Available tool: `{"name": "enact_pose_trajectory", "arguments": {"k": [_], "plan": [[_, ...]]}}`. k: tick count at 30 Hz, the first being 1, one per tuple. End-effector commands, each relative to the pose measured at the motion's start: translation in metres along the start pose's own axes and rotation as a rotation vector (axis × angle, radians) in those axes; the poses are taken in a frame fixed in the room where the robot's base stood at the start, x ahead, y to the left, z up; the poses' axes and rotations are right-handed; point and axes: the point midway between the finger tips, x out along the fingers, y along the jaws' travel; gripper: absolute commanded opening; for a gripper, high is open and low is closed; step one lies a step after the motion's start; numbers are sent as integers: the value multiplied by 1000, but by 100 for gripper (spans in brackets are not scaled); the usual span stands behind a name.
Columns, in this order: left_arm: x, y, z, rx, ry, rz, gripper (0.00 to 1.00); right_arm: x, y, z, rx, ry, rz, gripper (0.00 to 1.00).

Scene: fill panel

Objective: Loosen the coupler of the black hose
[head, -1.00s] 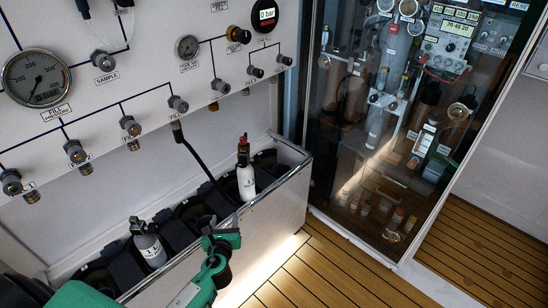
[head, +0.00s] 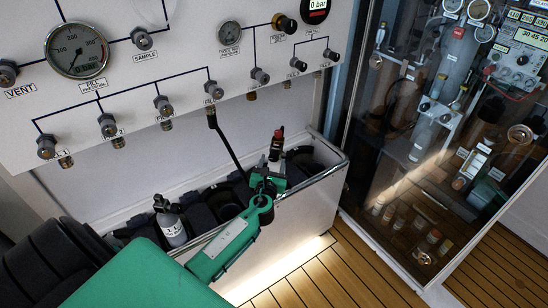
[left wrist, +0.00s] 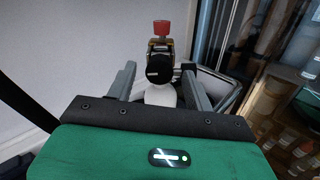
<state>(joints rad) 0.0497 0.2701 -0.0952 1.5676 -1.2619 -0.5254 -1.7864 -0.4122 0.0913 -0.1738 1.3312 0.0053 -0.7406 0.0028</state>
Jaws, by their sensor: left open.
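The black hose (head: 228,146) hangs from a fitting on the white panel and runs down behind my left gripper. A white bottle with a red-topped valve (head: 276,148) stands upright in the trough, partly hidden by that gripper. My left gripper (head: 268,180) is open in front of it. In the left wrist view the open fingers (left wrist: 160,78) stand either side of a round black part (left wrist: 159,69), which looks like the coupler, below the red knob (left wrist: 161,28). I cannot tell if they touch it. The hose end is hidden. My right gripper is not in view.
The trough (head: 318,196) also holds a grey bottle (head: 171,224) at its left. The panel carries gauges (head: 76,50) and several fittings above it. A glass-fronted cabinet (head: 400,190) stands to the right. The wooden floor (head: 345,270) is clear.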

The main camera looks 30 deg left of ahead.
Motion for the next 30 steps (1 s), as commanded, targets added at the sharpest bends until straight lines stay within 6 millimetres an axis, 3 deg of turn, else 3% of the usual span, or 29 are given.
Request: {"name": "enact_pose_trajectory", "arguments": {"k": [6,18,20,25,30], "plan": [[26,0,0,0,-1,0,53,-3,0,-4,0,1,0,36],[33,0,0,0,0,-1,53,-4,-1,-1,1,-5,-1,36],[33,0,0,0,0,-1,45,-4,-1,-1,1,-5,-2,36],[33,0,0,0,0,-1,11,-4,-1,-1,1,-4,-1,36],[33,0,0,-3,0,-1,8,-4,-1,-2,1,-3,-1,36]]}}
